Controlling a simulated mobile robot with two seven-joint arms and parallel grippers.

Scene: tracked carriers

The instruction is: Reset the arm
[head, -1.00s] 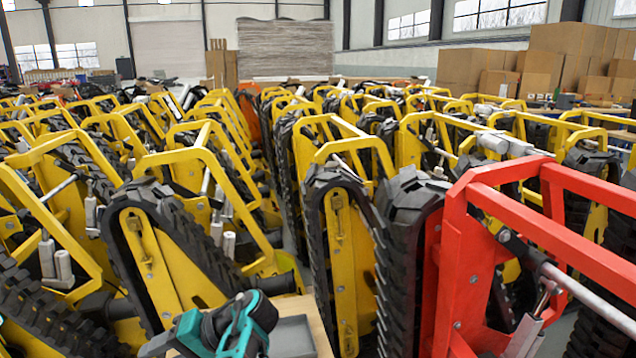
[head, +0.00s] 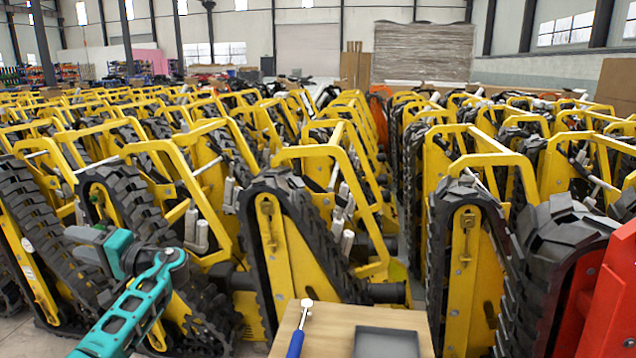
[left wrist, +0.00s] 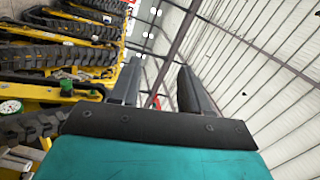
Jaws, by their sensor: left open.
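My left arm, teal and dark grey, comes up from the bottom left of the head view. Its gripper (head: 82,244) is at the far end, in front of the yellow tracked carriers (head: 285,262), and its fingers are hard to make out there. In the left wrist view the two dark fingers of the left gripper (left wrist: 158,68) stand apart with nothing between them. They point up toward the wall and roof. My right gripper is in no view.
A wooden table top (head: 335,320) at the bottom holds a blue-handled tool (head: 297,340) and a grey tray (head: 386,343). Tracked carriers stand in dense rows all around. A red frame (head: 608,300) stands at right. Bare floor shows at the lower left.

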